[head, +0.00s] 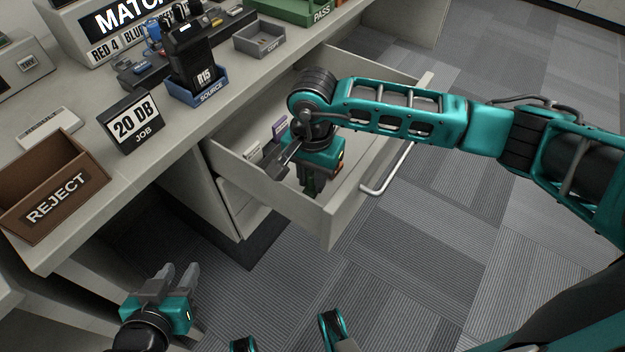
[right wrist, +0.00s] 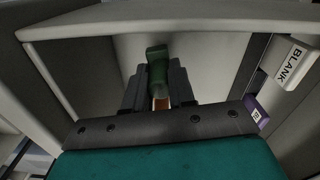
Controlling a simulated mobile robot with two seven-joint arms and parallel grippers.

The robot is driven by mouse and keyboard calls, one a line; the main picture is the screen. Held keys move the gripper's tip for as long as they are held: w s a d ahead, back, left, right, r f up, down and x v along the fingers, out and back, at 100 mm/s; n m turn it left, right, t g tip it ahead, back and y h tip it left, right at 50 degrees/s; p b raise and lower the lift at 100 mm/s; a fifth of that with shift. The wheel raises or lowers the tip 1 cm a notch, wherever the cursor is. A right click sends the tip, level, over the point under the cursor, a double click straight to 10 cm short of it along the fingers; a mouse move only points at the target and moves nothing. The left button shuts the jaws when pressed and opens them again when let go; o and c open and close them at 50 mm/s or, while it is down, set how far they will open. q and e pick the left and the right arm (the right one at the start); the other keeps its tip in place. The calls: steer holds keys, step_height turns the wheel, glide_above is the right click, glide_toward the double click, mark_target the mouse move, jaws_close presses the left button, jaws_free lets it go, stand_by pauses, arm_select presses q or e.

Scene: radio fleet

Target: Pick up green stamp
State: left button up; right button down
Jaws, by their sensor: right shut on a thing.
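The green stamp (right wrist: 157,65) stands between the two fingers of my right gripper (right wrist: 158,90) in the right wrist view, inside the open drawer. My right gripper (head: 311,182) is shut on it and points down into the drawer (head: 345,195). In the head view the stamp is mostly hidden by the gripper and the drawer's front wall. My left gripper (head: 168,285) is empty, with its fingers apart, low in front of the desk.
A white block marked BLANK (right wrist: 294,65) and a purple block (right wrist: 257,112) lie in the drawer beside the right gripper. The drawer walls surround it closely.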

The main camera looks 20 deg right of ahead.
mark_target(312, 173)
step_height(312, 173, up, 18)
steer(key=p, duration=0.2)
steer(key=shift+f, duration=0.2)
